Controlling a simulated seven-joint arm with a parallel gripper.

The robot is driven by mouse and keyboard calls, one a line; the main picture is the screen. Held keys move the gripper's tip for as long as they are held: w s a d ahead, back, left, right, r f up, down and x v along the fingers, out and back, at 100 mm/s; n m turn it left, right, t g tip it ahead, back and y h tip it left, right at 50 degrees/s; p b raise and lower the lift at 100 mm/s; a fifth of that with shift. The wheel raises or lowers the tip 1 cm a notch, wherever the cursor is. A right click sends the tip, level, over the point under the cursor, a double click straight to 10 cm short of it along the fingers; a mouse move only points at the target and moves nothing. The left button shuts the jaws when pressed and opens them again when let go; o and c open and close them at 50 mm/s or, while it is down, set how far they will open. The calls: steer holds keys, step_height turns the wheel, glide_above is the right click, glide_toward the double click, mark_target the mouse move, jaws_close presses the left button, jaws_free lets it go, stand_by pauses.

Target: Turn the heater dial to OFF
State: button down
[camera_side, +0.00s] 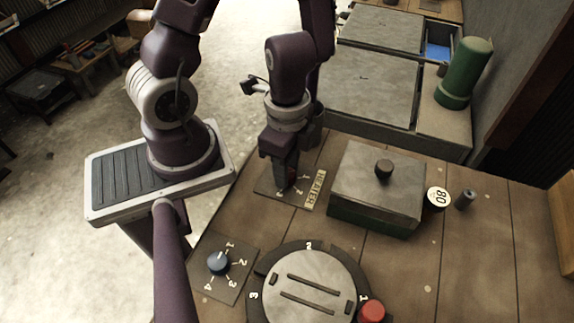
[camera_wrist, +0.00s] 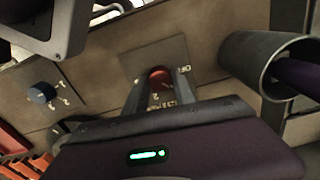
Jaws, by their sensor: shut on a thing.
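The heater dial (camera_wrist: 160,76) is a reddish-brown knob on a dark square plate, seen between my fingers in the wrist view. The word OFF (camera_wrist: 184,69) is printed on the plate to the right of the dial. My gripper (camera_wrist: 158,84) is shut on the dial from above. In the side view, my gripper (camera_side: 284,186) points down onto the heater plate (camera_side: 267,187) and covers most of the dial. A yellowish HEATER label (camera_side: 315,190) is beside it. The dial's pointer is too hidden to tell its setting.
A dark knob (camera_side: 218,262) with numbers 1 to 4 is at the front left. A round turntable (camera_side: 310,285) and a red button (camera_side: 372,311) are in front. A lidded box (camera_side: 365,185) stands just right of the heater label. A green cylinder (camera_side: 465,75) stands behind.

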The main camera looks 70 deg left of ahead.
steer(key=n, duration=0.5)
steer(key=shift+w+n, duration=0.1)
steer(key=shift+n, duration=2.3)
steer(key=c, duration=1)
jaws_free()
step_height(320, 180, up, 6)
steer(key=shift+f, duration=0.1)
steer(key=shift+r, duration=0.65)
